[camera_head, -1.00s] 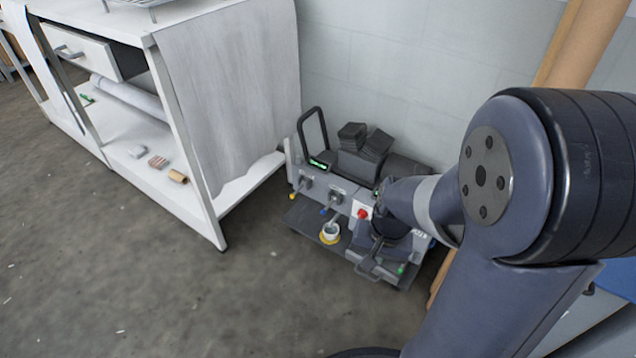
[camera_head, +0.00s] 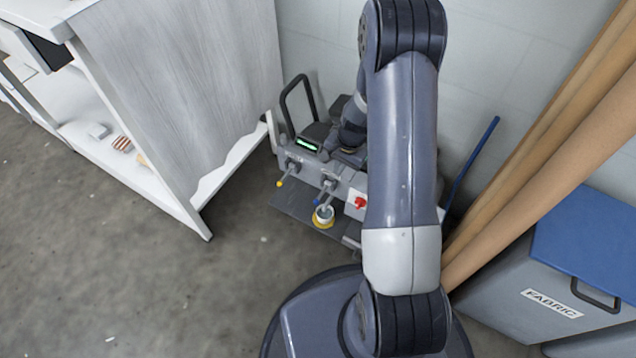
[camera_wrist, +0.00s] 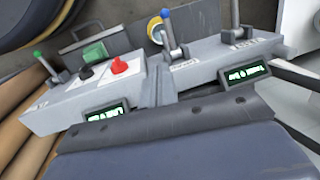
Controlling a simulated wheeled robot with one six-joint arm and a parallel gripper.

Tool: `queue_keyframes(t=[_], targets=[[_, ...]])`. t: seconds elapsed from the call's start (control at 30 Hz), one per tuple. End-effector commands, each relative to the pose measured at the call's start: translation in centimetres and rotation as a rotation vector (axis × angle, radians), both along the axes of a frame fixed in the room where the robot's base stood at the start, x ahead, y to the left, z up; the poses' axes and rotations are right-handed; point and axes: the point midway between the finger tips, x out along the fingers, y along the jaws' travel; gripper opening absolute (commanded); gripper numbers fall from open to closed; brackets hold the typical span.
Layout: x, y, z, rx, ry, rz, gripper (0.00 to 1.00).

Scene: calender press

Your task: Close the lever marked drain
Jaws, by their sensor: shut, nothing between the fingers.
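The grey lever console (camera_head: 345,180) stands by the wall in the head view. Its yellow-tipped lever (camera_head: 287,176) and blue-tipped lever (camera_head: 323,192) both point outward and down from its front. In the wrist view the blue-tipped lever (camera_wrist: 169,32) stands near the middle, a green-tipped lever (camera_wrist: 46,62) is at the left, and another lever (camera_wrist: 235,18) is cut by the top edge. The labels are too small to read, so I cannot tell which lever is marked drain.
A red knob (camera_wrist: 119,66) and a green block (camera_wrist: 95,52) sit between the levers. A yellow-rimmed cup (camera_head: 323,217) stands below the console. A white workbench (camera_head: 190,205) is left, cardboard tubes (camera_head: 540,150) and a fabric bin (camera_head: 520,310) right.

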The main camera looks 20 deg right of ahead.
Motion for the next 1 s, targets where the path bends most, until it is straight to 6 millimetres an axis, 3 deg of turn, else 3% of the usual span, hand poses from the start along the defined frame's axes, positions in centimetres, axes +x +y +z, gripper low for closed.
queue_keyframes(t=[0.33,0.47,0.9,1.0], targets=[[0.0,0.0,-0.1,0.0,0.0,-0.001,0.0],[0.1,0.1,-1.0,0.0,0.0,-0.001,0.0],[0.6,1.4,-9.9,0.0,0.003,0.0,0.0],[0.5,2.5,-11.0,0.001,0.002,0.003,0.0]])
